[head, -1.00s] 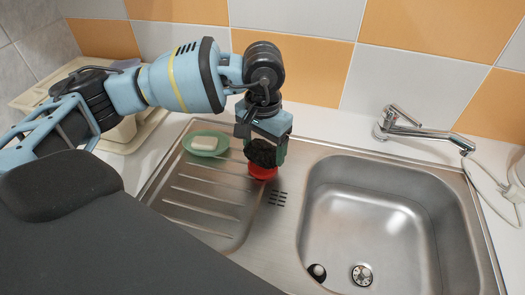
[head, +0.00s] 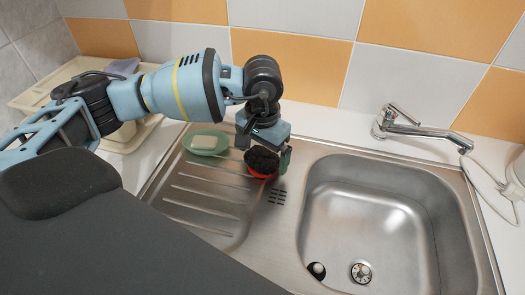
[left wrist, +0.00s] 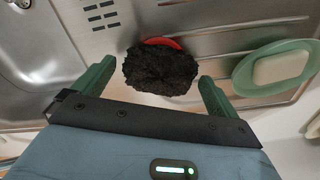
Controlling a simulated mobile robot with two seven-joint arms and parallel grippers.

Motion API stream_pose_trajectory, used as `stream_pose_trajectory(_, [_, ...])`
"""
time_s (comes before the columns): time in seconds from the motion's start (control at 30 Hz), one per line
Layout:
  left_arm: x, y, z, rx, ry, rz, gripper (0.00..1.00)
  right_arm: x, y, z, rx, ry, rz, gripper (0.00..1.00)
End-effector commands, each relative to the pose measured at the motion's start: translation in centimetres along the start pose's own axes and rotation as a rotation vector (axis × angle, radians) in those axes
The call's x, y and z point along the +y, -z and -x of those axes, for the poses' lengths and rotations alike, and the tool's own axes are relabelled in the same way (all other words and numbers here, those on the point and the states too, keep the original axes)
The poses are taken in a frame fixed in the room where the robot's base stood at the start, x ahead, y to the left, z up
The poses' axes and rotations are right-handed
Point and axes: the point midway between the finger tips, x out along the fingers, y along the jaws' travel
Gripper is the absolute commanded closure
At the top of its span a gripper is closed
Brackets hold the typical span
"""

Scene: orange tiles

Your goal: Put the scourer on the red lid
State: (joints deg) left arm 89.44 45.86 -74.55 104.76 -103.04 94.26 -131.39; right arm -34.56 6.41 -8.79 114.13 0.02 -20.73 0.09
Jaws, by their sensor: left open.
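The black scourer (head: 262,160) rests on the red lid (head: 258,175) on the drainboard, covering most of it. In the left wrist view the scourer (left wrist: 161,71) lies between and just beyond the green fingertips, with a red rim of the lid (left wrist: 162,42) showing past it. My left gripper (head: 264,158) is open around the scourer, with a visible gap to each finger in the left wrist view (left wrist: 152,88). My right gripper is not in view.
A green soap dish (head: 205,143) with pale soap stands left of the lid. The steel sink basin (head: 375,220) is to the right, with a tap (head: 420,130) behind it. A beige dish rack (head: 130,140) stands at the back left.

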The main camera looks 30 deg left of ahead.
Motion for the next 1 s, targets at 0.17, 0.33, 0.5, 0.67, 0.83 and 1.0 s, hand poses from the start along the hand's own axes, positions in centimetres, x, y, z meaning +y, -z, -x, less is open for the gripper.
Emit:
stream_pose_trajectory(0.17, [0.0, 0.1, 1.0, 0.004, 0.000, 0.000, 0.02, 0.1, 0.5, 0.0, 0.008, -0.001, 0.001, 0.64])
stream_pose_trajectory(0.33, [0.0, 0.1, 3.8, 0.005, 0.000, -0.001, 0.02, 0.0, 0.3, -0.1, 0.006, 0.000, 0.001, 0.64])
stream_pose_trajectory(0.5, [0.0, 0.1, 7.2, 0.005, 0.000, -0.001, 0.02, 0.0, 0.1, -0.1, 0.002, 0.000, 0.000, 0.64])
stream_pose_trajectory(0.67, [0.0, 0.1, 10.0, 0.003, 0.000, -0.001, 0.02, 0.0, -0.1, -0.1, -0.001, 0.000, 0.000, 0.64])
stream_pose_trajectory(0.83, [0.0, 0.1, 11.8, 0.002, 0.000, 0.000, 0.02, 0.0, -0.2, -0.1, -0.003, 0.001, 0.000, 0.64])
stream_pose_trajectory(1.0, [0.0, 0.0, 12.3, 0.000, -0.001, -0.001, 0.02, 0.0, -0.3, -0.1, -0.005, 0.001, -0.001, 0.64])
